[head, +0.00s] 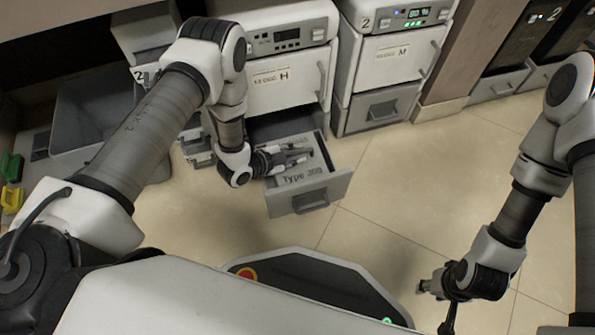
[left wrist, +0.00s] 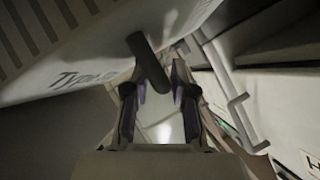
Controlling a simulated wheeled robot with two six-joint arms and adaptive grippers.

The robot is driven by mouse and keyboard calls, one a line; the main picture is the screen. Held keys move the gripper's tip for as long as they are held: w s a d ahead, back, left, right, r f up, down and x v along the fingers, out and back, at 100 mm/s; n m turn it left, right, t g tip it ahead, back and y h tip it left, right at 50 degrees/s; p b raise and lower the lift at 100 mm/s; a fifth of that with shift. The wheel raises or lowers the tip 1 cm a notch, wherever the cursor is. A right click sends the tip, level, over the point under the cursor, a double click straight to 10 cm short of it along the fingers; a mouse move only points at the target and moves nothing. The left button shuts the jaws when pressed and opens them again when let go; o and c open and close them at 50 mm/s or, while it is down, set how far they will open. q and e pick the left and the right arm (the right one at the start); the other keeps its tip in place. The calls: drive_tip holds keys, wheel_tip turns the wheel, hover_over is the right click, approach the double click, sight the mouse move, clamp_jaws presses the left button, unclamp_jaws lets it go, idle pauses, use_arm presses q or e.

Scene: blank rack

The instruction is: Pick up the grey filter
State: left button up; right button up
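The grey filter (head: 304,173), lettered "Type 309", lies in an open drawer (head: 340,185) below the left-hand white machine. In the left wrist view the filter (left wrist: 88,70) is a pale grey body with slots and a dark bar-like handle (left wrist: 146,60). My left gripper (head: 297,155) is over the filter in the drawer. In the left wrist view its fingers (left wrist: 158,90) stand apart, with the handle's end showing between their tips; I cannot tell whether they touch it. My right gripper (head: 430,298) is low at the right, away from the drawer; its fingers are unclear.
The machine marked H (head: 285,90) stands above the drawer. The machine marked M (head: 393,60) stands to its right, with a closed drawer (head: 382,108). A grey bin (head: 95,110) is at the left. The tiled floor (head: 400,190) at centre right is clear.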

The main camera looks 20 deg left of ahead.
use_arm(q)
drive_tip(key=shift+w+d, duration=0.1)
drive_tip(key=shift+w, duration=0.15)
clamp_jaws()
drive_tip(key=shift+r+p, duration=0.1)
drive_tip(key=shift+p, duration=0.2)
